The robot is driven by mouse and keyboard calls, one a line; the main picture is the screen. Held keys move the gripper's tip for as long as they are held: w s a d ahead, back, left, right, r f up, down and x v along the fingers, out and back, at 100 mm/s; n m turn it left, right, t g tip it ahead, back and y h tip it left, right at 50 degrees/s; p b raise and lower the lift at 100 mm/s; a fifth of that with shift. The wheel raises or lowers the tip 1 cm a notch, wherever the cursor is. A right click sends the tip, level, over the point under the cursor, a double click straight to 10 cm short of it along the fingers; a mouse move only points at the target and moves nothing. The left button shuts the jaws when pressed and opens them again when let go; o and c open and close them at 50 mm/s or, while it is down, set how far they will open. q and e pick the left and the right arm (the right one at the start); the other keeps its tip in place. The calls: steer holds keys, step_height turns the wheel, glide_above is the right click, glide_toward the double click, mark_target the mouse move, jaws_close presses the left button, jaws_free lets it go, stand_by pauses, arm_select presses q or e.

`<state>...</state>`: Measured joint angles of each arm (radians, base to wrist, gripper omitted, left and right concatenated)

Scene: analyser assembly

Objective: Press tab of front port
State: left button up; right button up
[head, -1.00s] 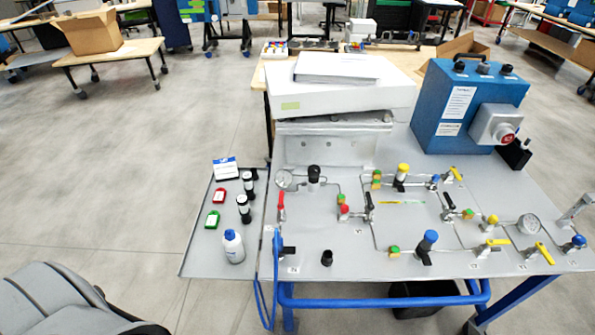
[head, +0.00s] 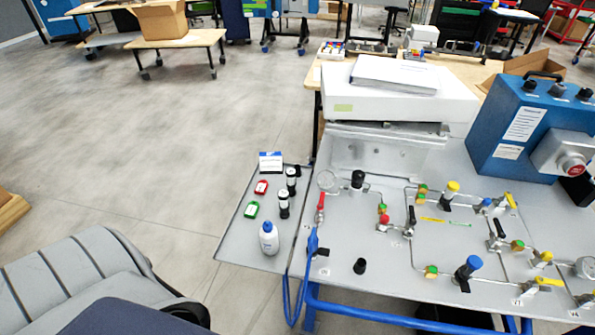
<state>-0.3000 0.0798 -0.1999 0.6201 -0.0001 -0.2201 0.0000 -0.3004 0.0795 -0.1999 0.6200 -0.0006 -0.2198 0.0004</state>
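A grey panel (head: 335,262) with thin metal tubing, valves and coloured fittings lies on the bench at the right. I cannot tell which fitting is the front port, and no tab can be made out. Along the near side are a black knob (head: 360,266), a blue-capped valve (head: 468,268), a green and orange fitting (head: 431,271) and a yellow-handled valve (head: 540,283). A blue hose (head: 313,242) stands at the panel's left edge beside a red-handled valve (head: 320,203). Neither of my grippers is in view.
A side tray (head: 238,244) holds a white bottle (head: 268,240), two dark vials, a red and a green item. A white box (head: 400,100) and a blue instrument (head: 515,130) stand behind the panel. A grey chair (head: 75,275) is at lower left; open floor lies beyond.

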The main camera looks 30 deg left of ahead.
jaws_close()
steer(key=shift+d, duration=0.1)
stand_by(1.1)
